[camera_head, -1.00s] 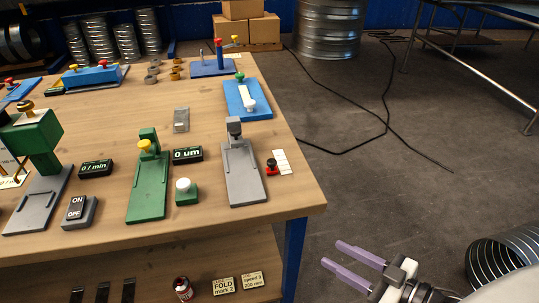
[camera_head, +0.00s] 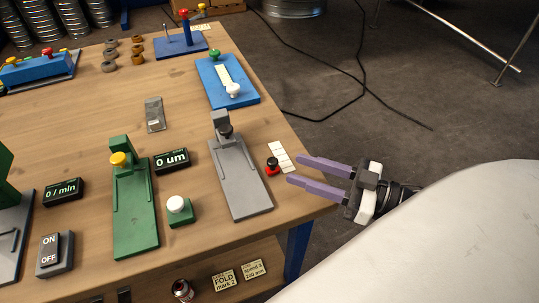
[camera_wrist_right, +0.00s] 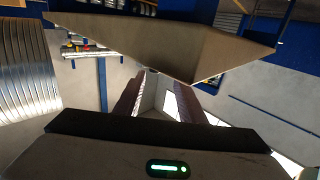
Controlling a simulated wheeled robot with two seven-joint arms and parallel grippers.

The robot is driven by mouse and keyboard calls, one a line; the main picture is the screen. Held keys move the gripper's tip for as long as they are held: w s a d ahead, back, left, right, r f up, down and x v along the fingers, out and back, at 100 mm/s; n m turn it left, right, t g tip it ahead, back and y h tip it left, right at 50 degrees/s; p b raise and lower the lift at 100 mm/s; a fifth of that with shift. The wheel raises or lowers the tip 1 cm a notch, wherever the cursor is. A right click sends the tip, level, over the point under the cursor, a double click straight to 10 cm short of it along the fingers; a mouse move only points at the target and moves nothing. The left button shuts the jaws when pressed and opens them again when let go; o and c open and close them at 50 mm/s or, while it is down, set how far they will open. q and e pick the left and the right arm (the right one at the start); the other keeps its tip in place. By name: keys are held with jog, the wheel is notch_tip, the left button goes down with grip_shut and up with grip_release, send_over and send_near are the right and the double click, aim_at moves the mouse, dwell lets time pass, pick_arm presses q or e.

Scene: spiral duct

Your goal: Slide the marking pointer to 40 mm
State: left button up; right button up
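A blue plate (camera_head: 243,96) lies near the table's right edge in the head view. It carries a pale strip (camera_head: 224,74) and a white knob (camera_head: 233,90) at its near end. I take this to be the marking slide; no pointer or scale marks are readable. My right gripper (camera_head: 296,170) has two purple fingers held apart with nothing between them. It is at the table's right edge, nearer me than the blue plate and apart from it. In the right wrist view the fingers (camera_wrist_right: 159,84) are also spread and empty. My left gripper is not in view.
A small red-and-black knob (camera_head: 272,166) and a white card (camera_head: 281,156) lie just left of my right fingers. A grey clamp-like stand (camera_head: 241,178) and a green one (camera_head: 135,210) stand further left.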

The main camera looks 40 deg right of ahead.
aim_at(277, 162)
jog(key=shift+b+x, duration=0.45)
jog(key=shift+x, duration=3.45)
grip_shut()
